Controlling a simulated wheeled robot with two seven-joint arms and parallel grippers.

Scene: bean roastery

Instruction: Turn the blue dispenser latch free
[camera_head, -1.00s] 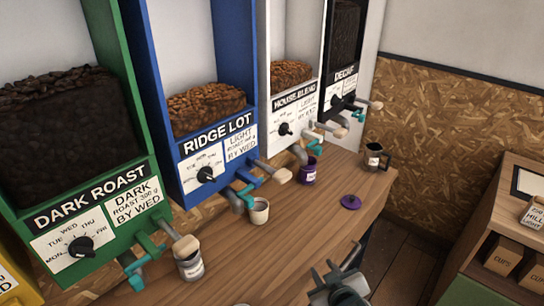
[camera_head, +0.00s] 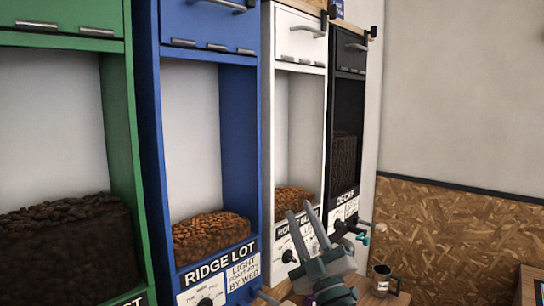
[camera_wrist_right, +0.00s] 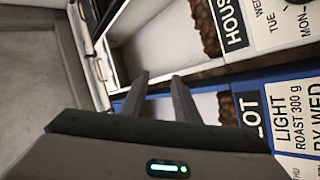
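The blue dispenser (camera_head: 236,130) is labelled RIDGE LOT and holds brown beans (camera_head: 208,236) behind its front. Its blue upper door (camera_head: 205,25) carries a grey bar handle (camera_head: 226,5) and several short grey metal pieces (camera_head: 217,47) along its lower edge. I cannot tell which of these is the latch. My right gripper (camera_head: 299,208) is raised in front of the white dispenser, right of and below the blue door, touching nothing visible. In the right wrist view its two fingers (camera_wrist_right: 159,78) are apart and empty, with the blue dispenser (camera_wrist_right: 217,100) behind them. My left gripper is out of view.
The green dispenser (camera_head: 122,130) stands left; the white (camera_head: 267,130) and black (camera_head: 352,95) ones stand right, with similar upper doors. A dark mug (camera_head: 381,281) stands on the wooden counter (camera_head: 375,300). Air in front of the blue door looks clear.

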